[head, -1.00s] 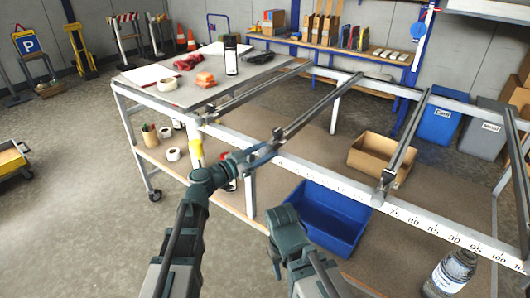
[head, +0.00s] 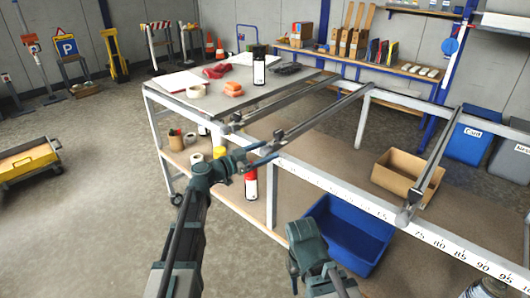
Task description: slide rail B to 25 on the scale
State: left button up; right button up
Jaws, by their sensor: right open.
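Three dark rails lie across the white frame: the left rail (head: 285,99), the middle rail (head: 322,113) and the right rail (head: 437,160). I see no letters on them; the middle one is likely rail B. My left gripper (head: 264,156) is at the near end of the middle rail and appears shut on it; the fingertips are small and partly hidden. The scale (head: 440,240) is printed on the frame's front beam; 75 to 95 read clearly right of the right rail. My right gripper (head: 303,236) is open and empty, low in front of the beam.
The table top (head: 205,97) at left holds a black bottle (head: 259,70), tape and red items. On the lower shelf are a blue bin (head: 350,235) and a cardboard box (head: 402,175). The front beam is clear between the middle and right rails.

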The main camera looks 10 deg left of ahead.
pick_arm(q)
jog(key=v, duration=1.3)
jog(key=shift+s+a, duration=0.25)
jog(key=shift+s, duration=0.05)
jog(key=s+d+f+n+g+y, duration=0.2)
jog(key=s+d+f+g+y, duration=0.3)
jog(key=s+d+f+g, duration=0.75)
jog(key=s+f+n+y, duration=0.5)
jog(key=s+f+y, duration=0.4)
jog(key=s, duration=0.2)
notch_tip(320, 180, up, 16)
jog(key=p, duration=1.6)
jog(key=shift+n+y, duration=0.4)
